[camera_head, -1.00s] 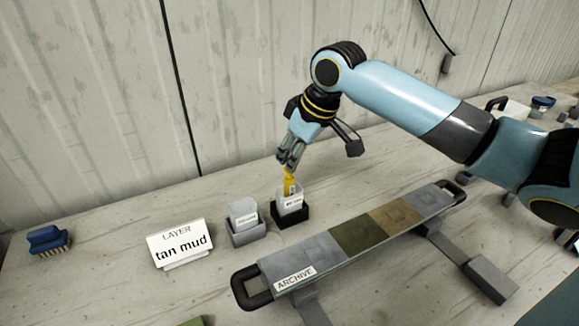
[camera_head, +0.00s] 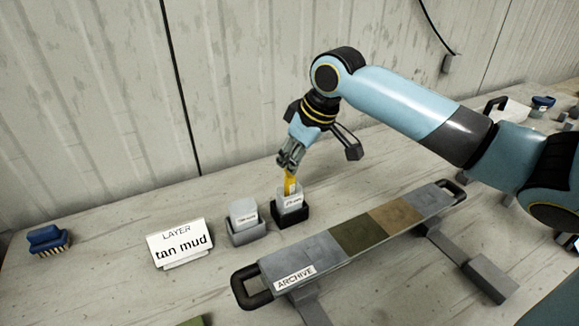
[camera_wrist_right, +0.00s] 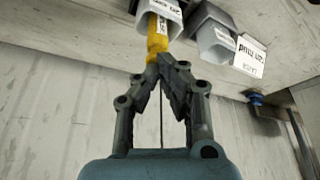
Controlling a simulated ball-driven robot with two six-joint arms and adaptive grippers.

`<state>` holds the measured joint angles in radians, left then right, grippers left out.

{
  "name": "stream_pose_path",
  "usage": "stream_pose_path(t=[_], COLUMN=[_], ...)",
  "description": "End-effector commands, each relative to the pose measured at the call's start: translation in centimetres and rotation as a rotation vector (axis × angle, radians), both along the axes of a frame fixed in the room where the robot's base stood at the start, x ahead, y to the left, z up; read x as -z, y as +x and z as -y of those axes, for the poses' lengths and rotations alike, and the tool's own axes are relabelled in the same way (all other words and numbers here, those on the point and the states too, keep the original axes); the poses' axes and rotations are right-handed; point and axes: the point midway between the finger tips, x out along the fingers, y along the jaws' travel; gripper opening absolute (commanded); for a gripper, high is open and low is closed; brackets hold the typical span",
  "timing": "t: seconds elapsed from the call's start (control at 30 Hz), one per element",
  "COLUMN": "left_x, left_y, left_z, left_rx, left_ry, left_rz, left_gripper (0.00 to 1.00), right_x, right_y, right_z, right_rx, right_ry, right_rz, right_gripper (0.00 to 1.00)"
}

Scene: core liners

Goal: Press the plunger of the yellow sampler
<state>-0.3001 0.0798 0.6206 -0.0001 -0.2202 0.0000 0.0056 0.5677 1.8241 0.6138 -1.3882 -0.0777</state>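The yellow sampler (camera_head: 290,184) stands upright in a pale cup (camera_head: 290,201) set in a black holder (camera_head: 291,217). It carries a small white label, and its lower part is hidden in the cup. My right gripper (camera_head: 287,160) is above it, pointing down, with its fingertips at the sampler's top end. In the wrist view the fingertips (camera_wrist_right: 165,70) come together right at the end of the yellow sampler (camera_wrist_right: 157,42). The plunger itself is hidden by the fingers. My left gripper is not in view.
A second pale cup (camera_head: 243,213) sits in a grey holder to the left. A "LAYER tan mud" card (camera_head: 180,244) and a blue brush (camera_head: 47,239) stand farther left. The archive tray (camera_head: 295,271), with handles and coloured sections, lies in front.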

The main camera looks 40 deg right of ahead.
Motion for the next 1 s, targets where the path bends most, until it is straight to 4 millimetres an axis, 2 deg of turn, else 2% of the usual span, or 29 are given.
stream_pose_path(t=[0.67, 1.0], left_x=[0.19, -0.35], left_y=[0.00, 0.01], left_z=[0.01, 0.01], left_rx=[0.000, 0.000], left_ry=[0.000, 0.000], left_rz=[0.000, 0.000], left_gripper=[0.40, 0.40], right_x=[1.12, 0.63], right_y=[-0.19, -0.20], right_z=[0.01, 0.02], right_rx=[0.002, 0.002], right_ry=[0.001, 0.001], right_rz=[-0.006, -0.007], right_gripper=[0.00, 0.00])
